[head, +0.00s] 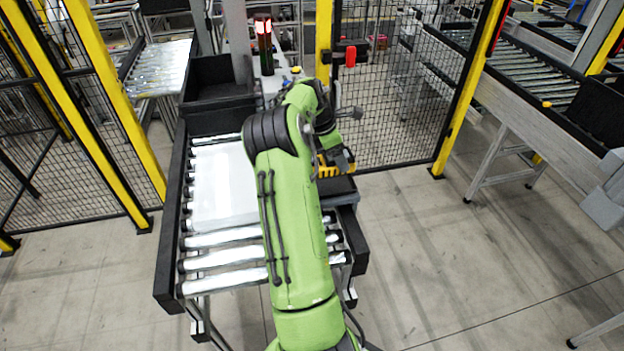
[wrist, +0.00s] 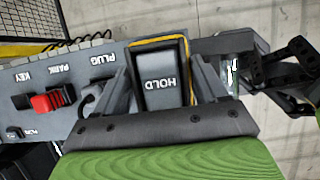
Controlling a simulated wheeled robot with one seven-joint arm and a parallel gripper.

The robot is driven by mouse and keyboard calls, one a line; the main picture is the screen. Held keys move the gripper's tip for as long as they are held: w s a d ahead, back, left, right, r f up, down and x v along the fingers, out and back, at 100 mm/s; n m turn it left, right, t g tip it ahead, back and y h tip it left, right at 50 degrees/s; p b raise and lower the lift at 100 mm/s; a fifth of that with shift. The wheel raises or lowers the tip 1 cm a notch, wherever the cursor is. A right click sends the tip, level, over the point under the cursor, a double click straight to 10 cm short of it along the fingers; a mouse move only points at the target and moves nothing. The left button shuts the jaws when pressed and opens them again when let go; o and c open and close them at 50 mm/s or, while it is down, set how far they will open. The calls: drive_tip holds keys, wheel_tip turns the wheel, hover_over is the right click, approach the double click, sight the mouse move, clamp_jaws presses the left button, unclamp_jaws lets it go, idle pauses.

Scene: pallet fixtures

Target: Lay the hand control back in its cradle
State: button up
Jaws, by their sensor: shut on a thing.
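The hand control (wrist: 162,82), a dark block with a yellow edge and the word HOLD upside down, sits between the two fingers of my gripper (wrist: 163,75) in the wrist view. My gripper is shut on it. In the head view my gripper (head: 338,155) is over the right side of the conveyor, partly behind my arm. A grey panel (wrist: 105,75) marked KEY, PARK and PLUG lies beside the hand control. The cradle cannot be made out clearly; the hand control and fingers cover that area. I cannot tell whether the hand control touches it.
The panel carries a red switch (wrist: 50,100). A black linkage (wrist: 288,75) stands close to the right finger. A roller conveyor (head: 215,262) bears a pale sheet (head: 222,185). A mesh fence (head: 400,110) stands behind.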

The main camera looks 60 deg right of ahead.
drive_tip(key=f, duration=0.6)
drive_tip(key=shift+w, duration=0.2)
drive_tip(key=shift+s+f, duration=0.1)
drive_tip(key=shift+f, duration=0.05)
drive_tip(key=shift+f, duration=0.15)
drive_tip(key=shift+f+b, duration=0.3)
drive_tip(key=shift+f, duration=0.2)
drive_tip(key=o, duration=1.4)
